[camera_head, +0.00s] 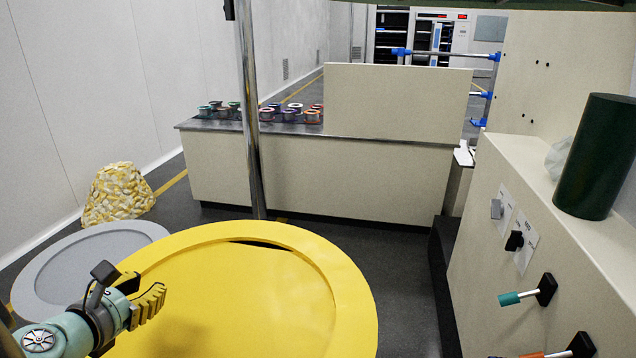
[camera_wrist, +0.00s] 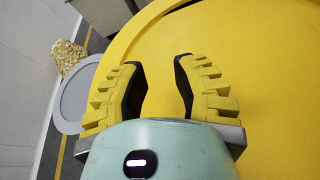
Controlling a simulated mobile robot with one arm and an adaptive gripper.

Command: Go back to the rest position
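My gripper (camera_head: 150,295) is at the lower left of the head view, over the left part of a large round yellow table (camera_head: 330,275). In the wrist view my gripper (camera_wrist: 161,85) shows its two yellow ribbed fingers with dark inner pads. The fingers are apart and nothing is between them. The yellow table (camera_wrist: 285,100) fills the right side of the wrist view. I cannot tell the exact height of the gripper above it.
A grey round disc (camera_head: 50,262) and a yellow-white heap (camera_head: 118,195) are at the left. A metal pole (camera_head: 249,110) rises behind the yellow table. A counter (camera_head: 220,170) carries several spools. A panel (camera_head: 510,290) with switches and handles, topped by a dark green cylinder (camera_head: 596,155), stands right.

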